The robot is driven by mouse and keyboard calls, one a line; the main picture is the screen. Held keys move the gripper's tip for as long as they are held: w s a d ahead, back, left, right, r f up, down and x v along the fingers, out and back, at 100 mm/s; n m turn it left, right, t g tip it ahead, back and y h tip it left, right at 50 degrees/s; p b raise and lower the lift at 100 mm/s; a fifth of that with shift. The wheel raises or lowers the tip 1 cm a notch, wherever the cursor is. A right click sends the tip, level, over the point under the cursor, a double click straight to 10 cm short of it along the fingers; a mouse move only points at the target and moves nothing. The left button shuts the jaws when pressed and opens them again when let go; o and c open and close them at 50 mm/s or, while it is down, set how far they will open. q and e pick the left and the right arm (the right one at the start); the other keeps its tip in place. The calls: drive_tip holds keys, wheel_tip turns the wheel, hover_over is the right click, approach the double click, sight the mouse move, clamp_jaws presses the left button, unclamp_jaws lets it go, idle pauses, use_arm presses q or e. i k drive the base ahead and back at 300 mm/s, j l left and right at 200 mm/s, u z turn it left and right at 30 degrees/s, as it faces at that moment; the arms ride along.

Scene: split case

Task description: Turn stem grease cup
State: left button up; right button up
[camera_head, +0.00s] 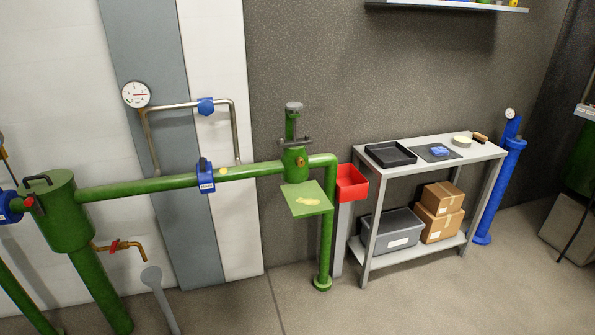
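A green valve (295,160) with an upright stem sits on the green horizontal pipe at the middle. A grey cap (293,107) tops its stem, and a grey crosspiece (296,142) lies lower down. A small brass-coloured fitting (301,162) shows on the front of the valve body; it may be the grease cup, but it is too small to tell. Neither of my grippers is in view, and nothing of mine touches the valve.
A green plate (306,198) with a yellowish smear juts out below the valve. A red bin (351,183) stands right of it. A grey table (430,150) holds a black tray (390,154). A grey rounded post (153,283) rises at the lower left. The floor in front is clear.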

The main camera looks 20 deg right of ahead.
sight(300, 162)
drive_tip(key=i+z, duration=0.3)
drive_tip(key=z, duration=0.2)
drive_tip(key=i+j+z, duration=0.15)
drive_tip(key=i+z, duration=0.3)
drive_tip(key=i+j+z, duration=0.25)
drive_tip(key=i+j, duration=0.45)
